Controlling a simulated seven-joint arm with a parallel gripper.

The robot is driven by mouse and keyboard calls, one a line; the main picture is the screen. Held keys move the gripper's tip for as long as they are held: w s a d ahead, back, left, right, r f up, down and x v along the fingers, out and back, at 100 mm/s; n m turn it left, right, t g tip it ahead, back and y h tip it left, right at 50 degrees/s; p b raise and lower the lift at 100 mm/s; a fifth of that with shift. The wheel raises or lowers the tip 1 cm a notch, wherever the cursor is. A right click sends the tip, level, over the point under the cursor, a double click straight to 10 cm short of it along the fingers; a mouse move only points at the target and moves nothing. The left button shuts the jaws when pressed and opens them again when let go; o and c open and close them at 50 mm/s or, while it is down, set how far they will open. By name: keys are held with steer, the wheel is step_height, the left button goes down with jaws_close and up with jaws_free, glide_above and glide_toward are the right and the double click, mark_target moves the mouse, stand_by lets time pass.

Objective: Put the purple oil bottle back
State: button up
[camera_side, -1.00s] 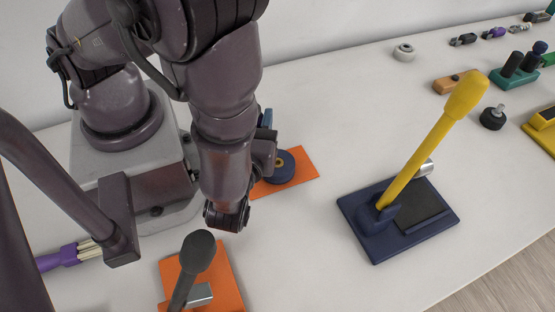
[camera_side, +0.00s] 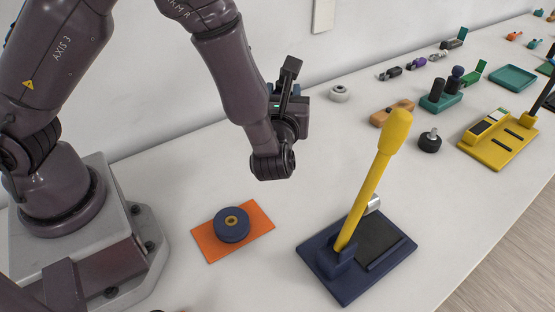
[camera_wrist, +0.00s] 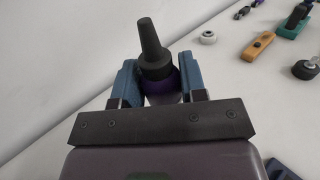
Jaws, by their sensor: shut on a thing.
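The purple oil bottle (camera_wrist: 164,86) stands between the two blue fingers of my gripper (camera_wrist: 158,88) in the wrist view. Its dark tapered nozzle points up and its lower body is hidden by the gripper. In the side view my gripper (camera_side: 284,100) is raised above the table, and the dark nozzle (camera_side: 289,71) sticks up from it, slightly tilted. A teal rack (camera_side: 436,106) with dark upright pieces in it stands farther right; I cannot tell whether it is the bottle's place.
A navy stand (camera_side: 330,285) with a tall yellow-handled tool (camera_side: 372,180) rises in front of my gripper. An orange mat (camera_side: 207,245) carries a navy disc. A tan block (camera_side: 385,117), black knob (camera_side: 429,143) and yellow tray (camera_side: 490,155) lie rightward. Open white table lies between.

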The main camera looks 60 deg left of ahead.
steer(key=a, duration=0.1)
steer(key=a+n+g+y, duration=0.1)
steer(key=shift+w+a+r, duration=0.1)
steer(key=shift+a+r, duration=0.25)
steer(key=shift+r, duration=0.05)
